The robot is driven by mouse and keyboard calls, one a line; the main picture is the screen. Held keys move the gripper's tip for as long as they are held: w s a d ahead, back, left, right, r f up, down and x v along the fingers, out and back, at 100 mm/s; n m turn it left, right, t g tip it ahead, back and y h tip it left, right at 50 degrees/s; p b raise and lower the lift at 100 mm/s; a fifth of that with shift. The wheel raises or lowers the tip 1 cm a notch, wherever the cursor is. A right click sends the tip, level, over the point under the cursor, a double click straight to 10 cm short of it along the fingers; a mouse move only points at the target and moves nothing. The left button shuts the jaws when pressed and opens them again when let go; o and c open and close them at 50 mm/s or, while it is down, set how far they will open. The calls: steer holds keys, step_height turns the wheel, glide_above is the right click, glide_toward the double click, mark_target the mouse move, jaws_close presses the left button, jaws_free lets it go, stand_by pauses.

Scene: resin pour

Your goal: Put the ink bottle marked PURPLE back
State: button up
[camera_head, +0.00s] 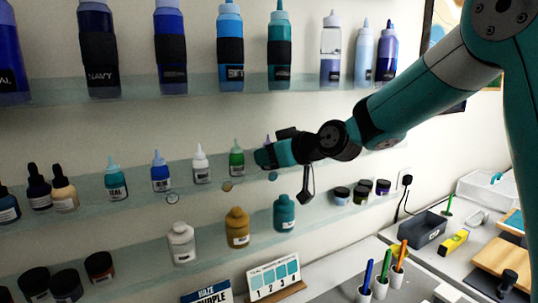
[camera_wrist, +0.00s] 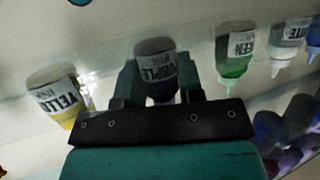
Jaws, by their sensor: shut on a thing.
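The ink bottle marked PURPLE (camera_wrist: 155,68) is between the two fingers of my gripper (camera_wrist: 157,85) in the wrist view, its label upside down in that picture. My gripper is shut on it. In the head view my gripper (camera_head: 278,153) is at the middle glass shelf (camera_head: 215,176), right of the green ink bottle (camera_head: 237,160), and mostly hides the purple bottle. In the wrist view the yellow bottle (camera_wrist: 58,95) and the green bottle (camera_wrist: 234,55) stand on either side, apart from it. I cannot tell whether the purple bottle touches the shelf.
White (camera_head: 200,165), blue (camera_head: 160,174) and teal (camera_head: 115,182) bottles stand further left on the same shelf. Large bottles line the upper shelf (camera_head: 215,84). A teal jar (camera_head: 284,214) stands below my gripper. A workbench with pens and a dark tray (camera_head: 414,230) is at lower right.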

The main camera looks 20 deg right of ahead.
steer(key=o, duration=0.9)
steer(key=shift+r+p, duration=0.3)
steer(key=shift+p, duration=0.15)
steer(key=f+b+v, duration=0.1)
steer(key=b+v, duration=0.5)
steer(key=v, duration=0.5)
steer(key=s+a+f+g, duration=0.6)
steer(key=s+a+f, duration=0.25)
steer(key=s, duration=0.35)
steer(key=s+f+g+h, duration=0.1)
steer(key=s+f+g, duration=0.1)
steer(key=s, duration=0.2)
steer(key=s+a+f+g+h, duration=0.1)
steer(key=s+f+g, duration=0.1)
steer(key=s, duration=0.3)
steer(key=s+f+g+h, duration=0.1)
steer(key=s+f, duration=0.2)
steer(key=s, duration=0.2)
steer(key=shift+s+a+f+n+g, duration=0.2)
steer(key=shift+a+n+g, duration=0.1)
steer(key=shift+g, duration=0.1)
